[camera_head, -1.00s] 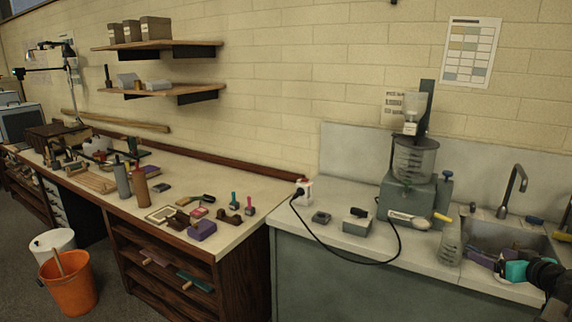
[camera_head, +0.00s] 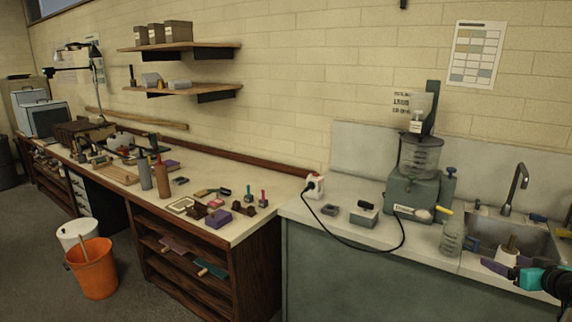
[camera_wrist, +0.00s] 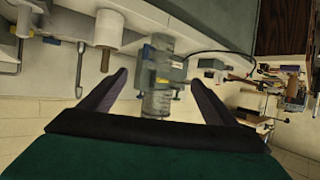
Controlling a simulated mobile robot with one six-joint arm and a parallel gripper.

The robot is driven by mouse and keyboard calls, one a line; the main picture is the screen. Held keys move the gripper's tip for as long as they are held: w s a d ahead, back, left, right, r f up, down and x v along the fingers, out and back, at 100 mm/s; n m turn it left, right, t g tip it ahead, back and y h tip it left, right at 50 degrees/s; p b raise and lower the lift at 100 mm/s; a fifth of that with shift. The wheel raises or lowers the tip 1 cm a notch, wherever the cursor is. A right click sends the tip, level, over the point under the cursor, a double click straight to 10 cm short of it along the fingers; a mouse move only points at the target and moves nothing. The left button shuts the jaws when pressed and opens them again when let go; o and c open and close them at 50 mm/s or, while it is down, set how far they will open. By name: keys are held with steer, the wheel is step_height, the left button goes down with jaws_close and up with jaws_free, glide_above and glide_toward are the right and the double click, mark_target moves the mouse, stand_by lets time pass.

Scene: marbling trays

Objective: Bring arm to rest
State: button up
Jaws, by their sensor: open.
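My gripper (camera_head: 507,265) shows at the lower right of the head view, in front of the sink. Only its dark purple fingers, teal body and a bit of black arm are in the picture. In the wrist view my gripper (camera_wrist: 159,77) has its two dark fingers spread wide apart. Nothing is held between them. The grey machine with a clear ribbed vessel (camera_wrist: 158,88) appears beyond the fingers in the gap. The arm's upper links are out of view.
A sink (camera_head: 490,233) with a tap (camera_head: 517,185) lies behind the gripper. The grey machine (camera_head: 415,185) has a black cable. An orange bucket (camera_head: 93,270) is on the floor.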

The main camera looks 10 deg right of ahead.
steer(key=w+a+f+n+g+y, duration=0.1)
steer(key=w+a+f+y, duration=0.2)
steer(key=w+a+f, duration=0.6)
steer(key=w+a+f+n+g+y, duration=0.1)
steer(key=w+a+f+n+y, duration=0.15)
steer(key=a+f, duration=0.7)
steer(key=s+a+f+n+g+y, duration=0.1)
steer(key=a+f+g, duration=0.2)
steer(key=a+f, duration=0.7)
steer(key=s+a+f+n+g+y, duration=0.15)
steer(key=a+f, duration=0.45)
steer(key=a, duration=0.8)
steer(key=s+a+f+g+h, duration=0.1)
steer(key=s+a+f+g, duration=0.7)
steer(key=s+a+f, duration=0.85)
steer(key=s+f+g+h, duration=0.25)
steer(key=s+f, duration=0.35)
steer(key=s, duration=0.7)
steer(key=s+d+m+g+h, duration=0.2)
steer(key=s+d+m, duration=0.2)
steer(key=d, duration=0.2)
steer(key=shift+s+m+h, duration=0.3)
steer(key=shift+s+h, duration=0.05)
